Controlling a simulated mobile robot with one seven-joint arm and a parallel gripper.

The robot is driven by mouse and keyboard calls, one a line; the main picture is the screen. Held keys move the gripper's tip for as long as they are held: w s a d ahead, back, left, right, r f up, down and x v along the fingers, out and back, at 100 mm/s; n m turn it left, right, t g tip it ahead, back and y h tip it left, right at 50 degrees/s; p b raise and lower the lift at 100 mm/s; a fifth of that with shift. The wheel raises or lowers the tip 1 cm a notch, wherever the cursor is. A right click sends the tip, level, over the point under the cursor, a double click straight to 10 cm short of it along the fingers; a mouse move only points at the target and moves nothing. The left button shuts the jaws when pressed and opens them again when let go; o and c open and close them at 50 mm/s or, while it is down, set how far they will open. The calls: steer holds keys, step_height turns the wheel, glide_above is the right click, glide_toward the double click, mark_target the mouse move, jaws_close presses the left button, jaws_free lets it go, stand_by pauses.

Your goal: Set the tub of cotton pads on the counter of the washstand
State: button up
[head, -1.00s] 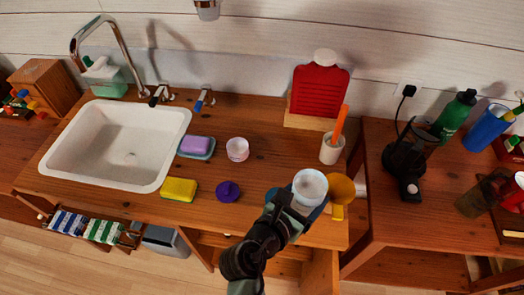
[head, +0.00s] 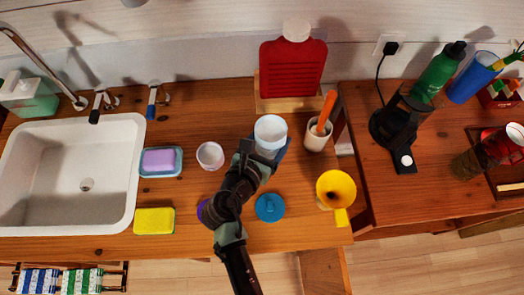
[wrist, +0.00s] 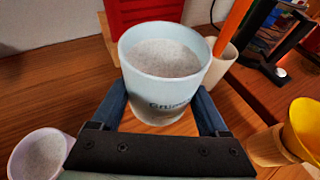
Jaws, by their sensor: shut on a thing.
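A white tub with a pale, greyish filling, which I take for the tub of cotton pads (head: 270,132), is held in my gripper (head: 262,148). In the wrist view the tub (wrist: 165,75) stands upright between the two dark blue fingers, with faint dark lettering on its side. My gripper is shut on it. It is over the wooden counter of the washstand (head: 110,185), in front of a red ribbed object (head: 293,70). I cannot tell whether its base touches the counter. A second, pale lilac tub (head: 210,155) stands to the left.
A white cup with an orange handle (head: 318,135) stands close on the right, and a yellow funnel (head: 336,190) nearer the front. A blue lid (head: 270,207), a yellow sponge (head: 154,221), a soap dish (head: 160,162) and the sink (head: 85,160) are also there.

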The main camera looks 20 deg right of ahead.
mark_target(270, 150)
steer(key=shift+f+b, duration=0.6)
steer(key=shift+f, duration=2.15)
